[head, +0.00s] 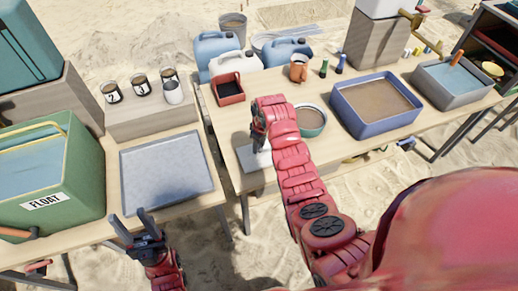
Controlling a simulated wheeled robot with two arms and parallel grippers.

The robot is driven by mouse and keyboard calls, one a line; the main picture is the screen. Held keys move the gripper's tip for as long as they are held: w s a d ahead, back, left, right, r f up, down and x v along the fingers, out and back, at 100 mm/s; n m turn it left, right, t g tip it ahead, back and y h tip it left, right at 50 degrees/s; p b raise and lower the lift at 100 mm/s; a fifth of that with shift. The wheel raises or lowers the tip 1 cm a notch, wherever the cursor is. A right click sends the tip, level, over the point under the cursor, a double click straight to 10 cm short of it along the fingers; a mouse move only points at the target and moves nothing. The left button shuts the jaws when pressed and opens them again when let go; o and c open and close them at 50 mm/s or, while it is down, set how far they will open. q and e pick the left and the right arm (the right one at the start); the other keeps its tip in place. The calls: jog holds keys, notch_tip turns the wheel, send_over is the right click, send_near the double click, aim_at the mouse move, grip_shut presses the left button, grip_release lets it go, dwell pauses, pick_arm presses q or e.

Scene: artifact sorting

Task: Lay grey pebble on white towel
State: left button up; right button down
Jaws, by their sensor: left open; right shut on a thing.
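My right gripper (258,128) is over the near left part of the right-hand table. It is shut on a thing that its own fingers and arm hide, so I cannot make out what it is. A white, flat cloth-like patch, which looks like the white towel (247,158), lies on the table just below this gripper, partly covered by my arm. I see no grey pebble in the open. My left gripper (134,228) is open and empty, low in front of the left table, near the front edge of the grey tray (165,172).
A green FLOAT bin (85,185) stands left of the tray. On the right table are a red box (228,89), a round bowl (323,119), a blue sand-filled bin (345,110) and a grey water bin (480,92). Blue jugs (218,45) stand behind. A gap separates the tables.

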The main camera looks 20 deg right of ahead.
aim_at(260, 147)
jog(key=shift+f+p, duration=0.35)
jog(key=shift+f, duration=0.1)
jog(key=shift+f+p, duration=0.35)
jog(key=shift+f, duration=0.85)
jog(key=shift+f, duration=0.1)
jog(key=shift+f, duration=0.15)
jog(key=shift+c, duration=2.2)
grip_release()
